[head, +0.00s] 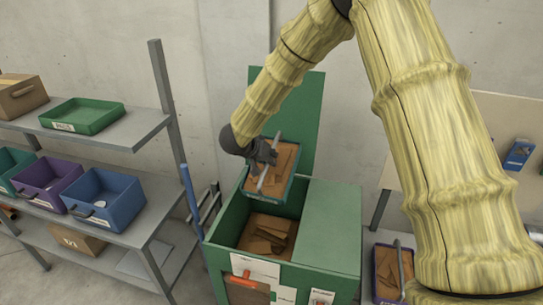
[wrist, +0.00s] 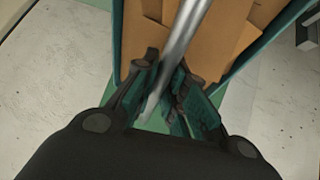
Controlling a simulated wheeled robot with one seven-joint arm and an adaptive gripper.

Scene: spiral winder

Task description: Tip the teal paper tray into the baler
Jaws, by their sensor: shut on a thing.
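The teal paper tray (head: 288,196) hangs over the open left part of the green baler (head: 222,240). It has a grey bar handle across it and is full of brown cardboard pieces. My gripper (head: 264,155) is shut on the tray at the handle's far end. In the wrist view my gripper (wrist: 165,82) closes around the grey bar, at the near edge of the tray (wrist: 254,48). The tray looks somewhat tilted towards the head camera, with its cardboard still inside. Brown cardboard (head: 268,232) also lies inside the baler opening.
The baler's green lid (head: 300,110) stands up behind; its right top (head: 330,222) is closed. A shelf at left holds a green tray (head: 82,116), a purple bin (head: 45,182) and a blue bin (head: 104,199). Another cardboard-filled tray (head: 392,270) stands right of the baler.

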